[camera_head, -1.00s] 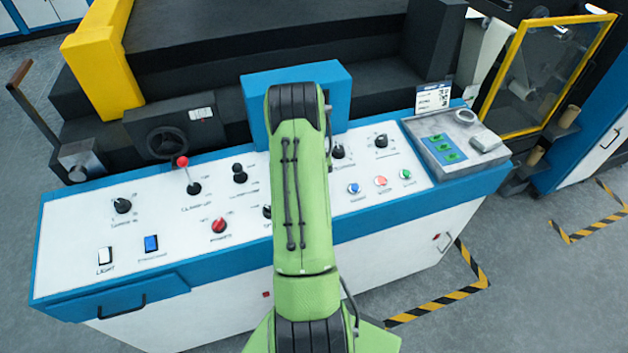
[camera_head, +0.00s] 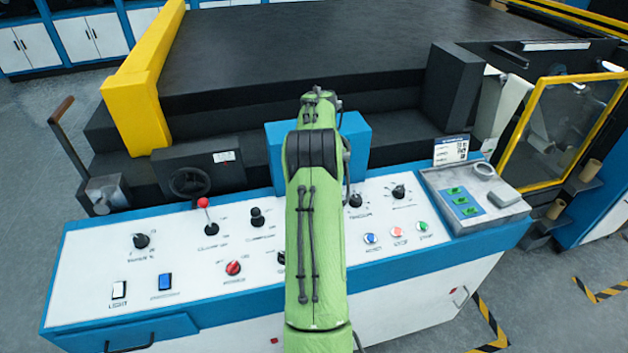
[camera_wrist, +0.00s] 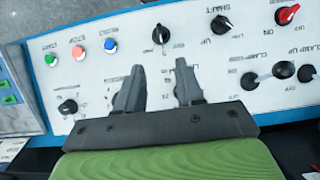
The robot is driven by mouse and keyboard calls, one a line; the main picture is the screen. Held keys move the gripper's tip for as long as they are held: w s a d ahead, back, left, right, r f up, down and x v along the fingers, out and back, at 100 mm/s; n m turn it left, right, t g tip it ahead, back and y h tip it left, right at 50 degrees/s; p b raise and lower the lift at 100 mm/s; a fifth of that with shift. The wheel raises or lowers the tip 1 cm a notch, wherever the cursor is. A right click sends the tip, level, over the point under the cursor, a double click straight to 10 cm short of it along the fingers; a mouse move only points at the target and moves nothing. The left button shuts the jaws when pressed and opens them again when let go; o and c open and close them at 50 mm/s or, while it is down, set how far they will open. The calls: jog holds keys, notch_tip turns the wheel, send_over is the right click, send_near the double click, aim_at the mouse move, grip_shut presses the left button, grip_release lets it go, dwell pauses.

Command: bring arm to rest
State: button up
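My green arm stretches forward over the middle of the control panel (camera_head: 190,262) in the head view, and its end is hidden there behind the arm's own links. In the wrist view my gripper (camera_wrist: 160,82) shows two dark fingers held apart with nothing between them. Panel knobs and labels show beyond the fingertips. A black knob (camera_wrist: 160,34) lies just past them in that view. I cannot tell the exact height above the panel.
The panel carries a red-topped lever (camera_head: 204,204), a red knob (camera_head: 233,268) and several buttons. A grey tray (camera_head: 480,195) with green pieces sits at its right end. A yellow-framed door (camera_head: 560,130) stands at the right. A handwheel (camera_head: 190,183) is behind the panel.

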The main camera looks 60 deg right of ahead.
jog(key=shift+w, duration=0.1)
jog(key=w+a+r+n+t+h, duration=0.2)
jog(key=w+a+r, duration=0.2)
jog(key=a+r, duration=0.45)
jog(key=w+a+r+n+t+h, duration=0.1)
jog(key=w+a+r+n, duration=0.3)
jog(key=a, duration=0.8)
jog(key=s+a+n+t, duration=0.1)
jog(key=s+a+t, duration=0.1)
jog(key=s+a, duration=0.4)
jog(key=s+a+n+t, duration=0.2)
jog(key=s+a, duration=0.5)
jog(key=a, duration=0.7)
jog(key=shift+f+t, duration=0.15)
jog(key=shift+t, duration=0.55)
